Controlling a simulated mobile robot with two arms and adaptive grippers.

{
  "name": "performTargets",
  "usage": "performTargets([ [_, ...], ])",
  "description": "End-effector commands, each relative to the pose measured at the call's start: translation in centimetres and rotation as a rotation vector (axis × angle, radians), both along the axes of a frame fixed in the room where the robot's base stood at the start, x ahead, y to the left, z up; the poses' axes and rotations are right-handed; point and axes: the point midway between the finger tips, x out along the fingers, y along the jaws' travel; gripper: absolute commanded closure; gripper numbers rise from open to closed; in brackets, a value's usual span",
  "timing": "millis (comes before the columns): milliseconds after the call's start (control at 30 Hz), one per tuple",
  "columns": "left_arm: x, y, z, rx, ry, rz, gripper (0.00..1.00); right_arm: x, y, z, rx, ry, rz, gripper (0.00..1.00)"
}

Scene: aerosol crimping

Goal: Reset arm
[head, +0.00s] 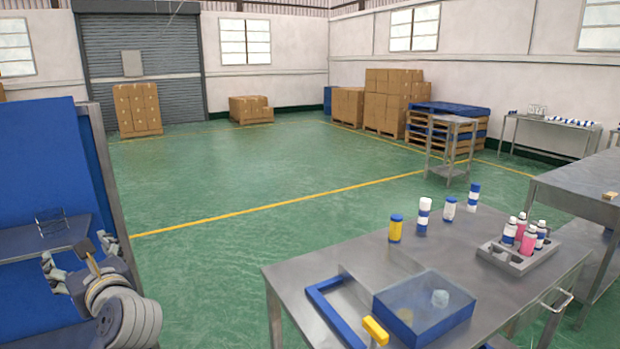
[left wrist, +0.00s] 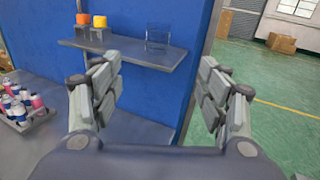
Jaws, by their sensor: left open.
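My left gripper (head: 80,260) is at the lower left of the head view, in front of the blue-backed station (head: 32,150). In the left wrist view the left gripper (left wrist: 158,85) has its fingers wide apart with nothing between them. Beyond them is a grey shelf (left wrist: 130,52) on the blue panel. It bears a clear container (left wrist: 157,37), an orange-topped piece (left wrist: 82,19) and a yellow-topped piece (left wrist: 99,22). A tray (left wrist: 38,121) of bottles stands at the left of that view. My right gripper shows in neither view.
A steel table (head: 480,225) at the right bears a yellow can (head: 396,230), several white-and-blue containers, a grey bottle tray (head: 505,260) and a blue box with a clear cover (head: 425,305). Open green floor (head: 260,185) lies between station and table. Cartons (head: 385,100) stand far back.

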Motion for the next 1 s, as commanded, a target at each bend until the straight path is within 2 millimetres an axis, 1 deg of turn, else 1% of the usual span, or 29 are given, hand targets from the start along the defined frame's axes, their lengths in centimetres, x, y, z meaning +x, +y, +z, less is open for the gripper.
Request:
performTargets([
  [33, -0.1, -0.2, -0.8, -0.028, -0.007, -0.008, 0.31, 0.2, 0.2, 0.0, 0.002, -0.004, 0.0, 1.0],
  [267, -0.5, -1.3, -4.6, -0.187, -0.063, -0.04, 0.31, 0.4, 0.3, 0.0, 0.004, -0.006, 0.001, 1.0],
  [367, -0.9, -1.9, -6.7, -0.278, -0.093, -0.05, 0.31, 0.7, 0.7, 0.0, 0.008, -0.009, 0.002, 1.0],
  [467, -1.5, -2.7, -9.1, -0.386, -0.125, -0.057, 0.31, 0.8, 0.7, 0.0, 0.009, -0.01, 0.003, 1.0],
  [567, -2.5, -3.8, -12.2, -0.529, -0.165, -0.053, 0.31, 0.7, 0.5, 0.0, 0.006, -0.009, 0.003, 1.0],
  [600, -3.0, -4.4, -13.7, -0.599, -0.182, -0.047, 0.31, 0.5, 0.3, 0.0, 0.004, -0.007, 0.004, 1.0],
  [667, -4.1, -5.3, -16.1, -0.718, -0.212, -0.029, 0.31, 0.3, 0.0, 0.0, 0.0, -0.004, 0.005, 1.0],
  [700, -4.9, -6.0, -17.8, -0.804, -0.234, -0.008, 0.31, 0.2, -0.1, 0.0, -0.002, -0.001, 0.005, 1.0],
  [767, -6.3, -7.1, -20.2, -0.933, -0.268, 0.029, 0.31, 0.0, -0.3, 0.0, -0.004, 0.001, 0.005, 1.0],
  [800, -7.3, -7.8, -21.7, -1.018, -0.289, 0.061, 0.31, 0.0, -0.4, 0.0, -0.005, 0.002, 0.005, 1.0],
  [867, -8.9, -9.0, -23.9, -1.142, -0.323, 0.118, 0.31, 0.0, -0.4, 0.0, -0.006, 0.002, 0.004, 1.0],
  [900, -10.0, -9.7, -25.3, -1.223, -0.344, 0.162, 0.31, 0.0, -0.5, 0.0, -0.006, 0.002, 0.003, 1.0],
  [967, -11.9, -10.9, -27.2, -1.339, -0.377, 0.239, 0.31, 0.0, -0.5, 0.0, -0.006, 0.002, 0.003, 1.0],
  [1000, -13.1, -11.7, -28.4, -1.414, -0.4, 0.296, 0.31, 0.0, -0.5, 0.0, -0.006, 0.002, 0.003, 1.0],
])
